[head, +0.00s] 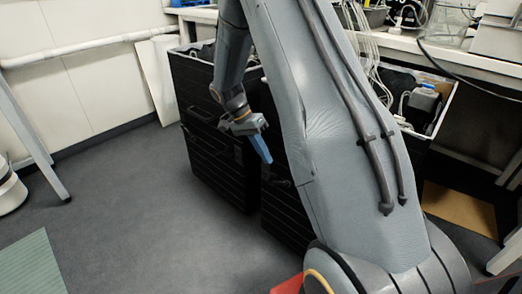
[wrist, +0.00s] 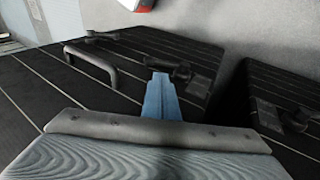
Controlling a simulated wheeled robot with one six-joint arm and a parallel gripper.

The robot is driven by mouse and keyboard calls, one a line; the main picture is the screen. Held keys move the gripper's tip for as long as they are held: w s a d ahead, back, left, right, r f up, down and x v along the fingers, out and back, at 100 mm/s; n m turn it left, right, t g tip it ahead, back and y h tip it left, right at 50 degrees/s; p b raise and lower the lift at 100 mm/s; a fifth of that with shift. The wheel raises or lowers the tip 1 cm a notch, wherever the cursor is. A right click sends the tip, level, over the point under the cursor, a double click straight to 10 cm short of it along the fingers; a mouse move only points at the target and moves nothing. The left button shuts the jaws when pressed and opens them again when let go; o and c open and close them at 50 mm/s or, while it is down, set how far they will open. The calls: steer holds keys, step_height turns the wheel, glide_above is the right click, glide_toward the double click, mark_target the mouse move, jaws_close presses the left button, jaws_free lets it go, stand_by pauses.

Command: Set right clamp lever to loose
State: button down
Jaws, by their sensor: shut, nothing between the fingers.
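My gripper (head: 266,158) hangs in front of the black ribbed case in the head view, its blue fingers shut and empty. In the wrist view the shut fingers (wrist: 160,84) point at the case front (wrist: 130,55). A dark lever-like latch (wrist: 178,72) lies right at the fingertips, partly behind them; I cannot tell whether they touch. A similar latch (wrist: 102,37) is at the left, above a grey handle (wrist: 92,62). Which fitting is the right clamp lever is not certain, and its setting cannot be read. In the head view my arm hides part of the cases.
A second black case (wrist: 282,100) with its own dark latch (wrist: 297,118) stands to the right across a narrow gap. Grey floor (head: 130,200) is open at left, with a green mat (head: 32,268). A cluttered bench (head: 455,60) is behind my arm.

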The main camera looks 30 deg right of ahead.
mark_target(279, 182)
steer(key=b+x, duration=0.1)
steer(key=x, duration=0.7)
steer(key=shift+s+d+f, duration=0.1)
steer(key=shift+s+f, duration=0.05)
steer(key=shift+f, duration=0.15)
steer(key=shift+s+d, duration=0.1)
steer(key=shift+s, duration=0.1)
